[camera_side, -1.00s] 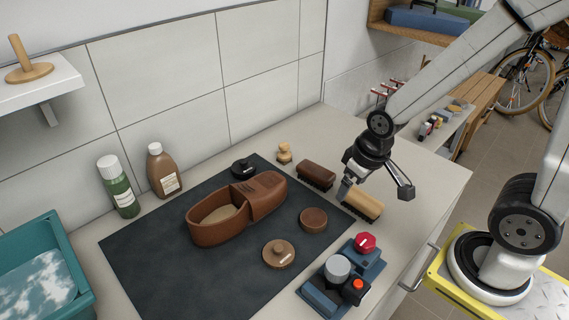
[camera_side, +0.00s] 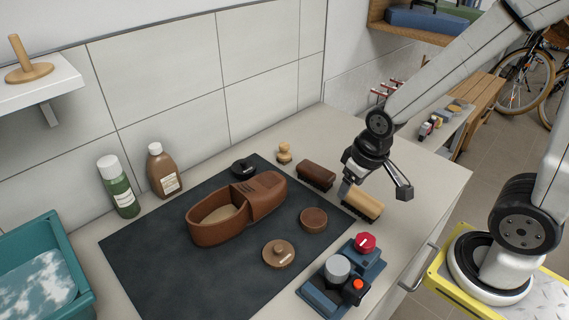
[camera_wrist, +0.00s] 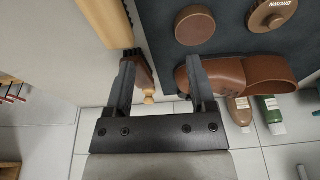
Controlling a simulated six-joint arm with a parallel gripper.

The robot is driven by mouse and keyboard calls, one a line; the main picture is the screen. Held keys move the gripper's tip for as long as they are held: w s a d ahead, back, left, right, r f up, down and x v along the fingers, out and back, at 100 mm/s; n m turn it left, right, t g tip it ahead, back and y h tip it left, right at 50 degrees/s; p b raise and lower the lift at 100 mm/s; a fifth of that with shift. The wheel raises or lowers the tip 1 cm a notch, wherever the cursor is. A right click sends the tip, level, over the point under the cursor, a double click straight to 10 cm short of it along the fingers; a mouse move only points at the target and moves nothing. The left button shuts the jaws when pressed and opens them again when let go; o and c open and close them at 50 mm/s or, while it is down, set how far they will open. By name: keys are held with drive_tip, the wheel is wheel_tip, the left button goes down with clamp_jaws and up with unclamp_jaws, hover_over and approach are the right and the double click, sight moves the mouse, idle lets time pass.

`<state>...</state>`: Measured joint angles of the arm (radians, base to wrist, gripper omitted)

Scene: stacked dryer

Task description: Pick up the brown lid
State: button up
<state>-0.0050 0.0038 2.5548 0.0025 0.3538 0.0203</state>
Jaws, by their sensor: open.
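The brown lid (camera_side: 278,253) is a round disc with a small labelled knob, lying on the dark mat (camera_side: 180,270) near its front right. My gripper (camera_side: 374,190) is open and empty, above the light wooden brush (camera_side: 364,204), to the right of and apart from the lid. In the wrist view my open gripper (camera_wrist: 159,65) points toward the counter, with the dark brush partly behind its left finger.
A brown shoe (camera_side: 235,208), dark brush (camera_side: 316,174) and black knobbed lid (camera_side: 243,168) lie beyond the brown lid. A blue stand (camera_side: 322,298) with grey and red items is close to its right. Two bottles (camera_side: 163,170) stand by the wall. The front left mat is clear.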

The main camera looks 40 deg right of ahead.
drive_tip(key=m, duration=0.1)
drive_tip(key=m+g+y, duration=0.1)
drive_tip(key=m+g, duration=0.2)
drive_tip(key=m, duration=1.2)
hover_over(278, 247)
drive_tip(key=shift+d+f, duration=0.45)
drive_tip(key=shift+f, duration=0.25)
drive_tip(key=shift+f, duration=0.1)
drive_tip(key=shift+a+f, duration=0.15)
drive_tip(key=shift+f, duration=1.05)
drive_tip(key=shift+f, duration=0.15)
drive_tip(key=shift+a+f, duration=0.15)
drive_tip(key=shift+f, duration=1.05)
drive_tip(key=shift+a+f, duration=0.1)
drive_tip(key=shift+f, duration=1.1)
